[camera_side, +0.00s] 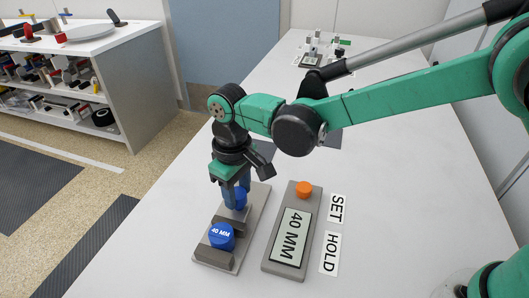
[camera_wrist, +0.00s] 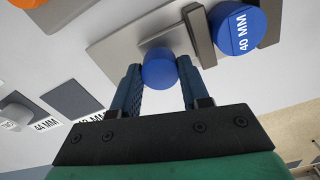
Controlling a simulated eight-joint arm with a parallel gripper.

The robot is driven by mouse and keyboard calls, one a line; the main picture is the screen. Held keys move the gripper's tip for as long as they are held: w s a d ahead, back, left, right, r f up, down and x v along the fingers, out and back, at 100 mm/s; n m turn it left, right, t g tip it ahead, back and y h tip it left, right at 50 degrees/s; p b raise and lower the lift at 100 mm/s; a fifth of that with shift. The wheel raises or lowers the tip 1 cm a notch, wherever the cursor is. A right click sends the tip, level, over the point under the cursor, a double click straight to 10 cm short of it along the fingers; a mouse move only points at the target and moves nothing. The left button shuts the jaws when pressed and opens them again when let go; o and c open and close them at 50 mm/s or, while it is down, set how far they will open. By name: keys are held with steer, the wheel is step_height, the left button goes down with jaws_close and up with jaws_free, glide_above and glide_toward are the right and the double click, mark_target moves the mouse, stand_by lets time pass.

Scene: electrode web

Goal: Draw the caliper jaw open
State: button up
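The caliper is a grey base plate (camera_side: 257,205) with grey jaw bars and a round blue knob (camera_side: 240,199). A blue cylinder marked 40 MM (camera_side: 221,236) sits at the near end, beside a grey jaw bar (camera_wrist: 198,35) in the wrist view. My gripper (camera_side: 235,198) points down over the far end of the plate. In the wrist view its fingers (camera_wrist: 160,70) stand on either side of the blue knob (camera_wrist: 159,70). The finger faces are very close to the knob; whether they press on it cannot be told. The knob's lower part is hidden in the side view.
A grey panel (camera_side: 271,216) with a 40 MM display (camera_side: 290,237) and an orange button (camera_side: 304,189) lies right of the caliper. SET (camera_side: 337,208) and HOLD (camera_side: 330,254) labels lie beside it. Dark mats (camera_wrist: 72,99) lie beyond. The table's left edge is near the caliper.

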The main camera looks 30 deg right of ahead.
jaws_close()
stand_by(1.1)
